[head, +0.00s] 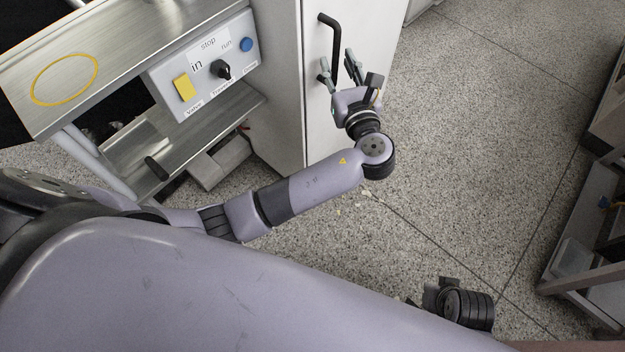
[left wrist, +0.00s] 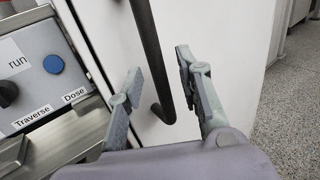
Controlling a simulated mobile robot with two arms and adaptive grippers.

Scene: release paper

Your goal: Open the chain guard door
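The chain guard door (head: 342,86) is a tall white panel right of the control box in the head view, and it looks closed. Its black bar handle (head: 334,40) stands upright near the door's top. My left gripper (head: 337,62) is open in front of the door, by the handle's lower end. In the left wrist view the door (left wrist: 225,40) fills the middle, and the handle (left wrist: 150,55) runs down between the two spread fingers of the left gripper (left wrist: 155,88). I cannot tell whether a finger touches it.
A control box (head: 205,65) with a yellow switch, a black knob and a blue button sits left of the door. A metal shelf (head: 185,140) lies below it. The speckled floor (head: 480,110) right of the door is clear. A grey bench frame (head: 590,240) stands far right.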

